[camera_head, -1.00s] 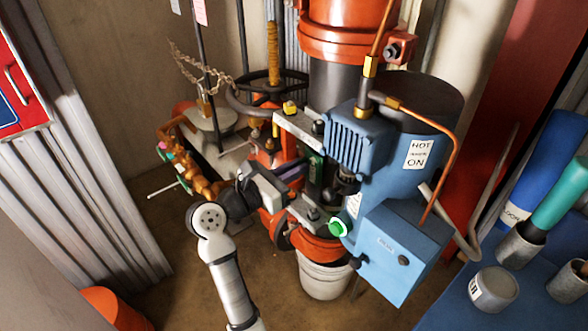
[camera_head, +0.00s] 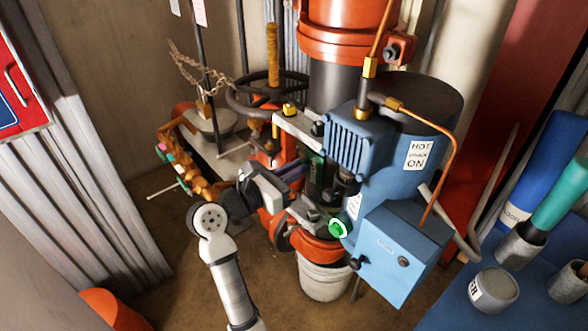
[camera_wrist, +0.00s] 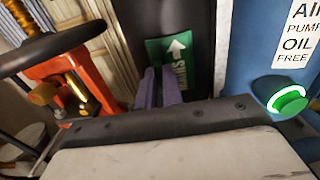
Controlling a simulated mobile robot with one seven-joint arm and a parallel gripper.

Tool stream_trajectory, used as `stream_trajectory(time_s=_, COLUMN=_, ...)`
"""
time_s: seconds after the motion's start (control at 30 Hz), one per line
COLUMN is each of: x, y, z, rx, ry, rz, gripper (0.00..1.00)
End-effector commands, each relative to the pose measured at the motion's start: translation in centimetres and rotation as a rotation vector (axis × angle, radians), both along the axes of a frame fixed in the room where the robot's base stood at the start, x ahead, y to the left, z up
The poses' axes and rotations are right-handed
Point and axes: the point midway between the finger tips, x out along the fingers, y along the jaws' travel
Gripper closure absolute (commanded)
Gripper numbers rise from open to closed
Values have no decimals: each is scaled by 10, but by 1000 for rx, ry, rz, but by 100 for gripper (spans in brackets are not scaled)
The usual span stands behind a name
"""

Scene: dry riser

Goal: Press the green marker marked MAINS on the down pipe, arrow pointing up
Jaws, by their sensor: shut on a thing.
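The green marker (camera_wrist: 172,58) shows a white arrow pointing up and white lettering running along its length, in the wrist view. It lies upright against the dark down pipe (camera_wrist: 185,18), with no clear gap visible. My gripper (camera_wrist: 164,78) has its two purple fingers close together, shut on the marker at its lower part, which the fingers partly hide. In the head view my gripper (camera_head: 302,172) reaches between the blue machine and the red valve to the marker (camera_head: 317,166). The down pipe (camera_head: 332,88) rises above it into an orange collar.
A blue pump unit (camera_head: 400,150) with a lit green button (camera_head: 339,228) stands close on the right. A black handwheel (camera_wrist: 55,48) on an orange valve is close on the left. A white bucket (camera_head: 324,280) stands below. Copper piping (camera_head: 452,165) runs at the right.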

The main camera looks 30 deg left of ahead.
Motion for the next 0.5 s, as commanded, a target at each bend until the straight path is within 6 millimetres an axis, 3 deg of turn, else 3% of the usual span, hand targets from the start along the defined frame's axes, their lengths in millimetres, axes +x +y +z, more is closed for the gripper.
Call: stream_trajectory(time_s=0.5, x=4, y=-1, z=0, rx=0, ry=0, rz=-1, gripper=100)
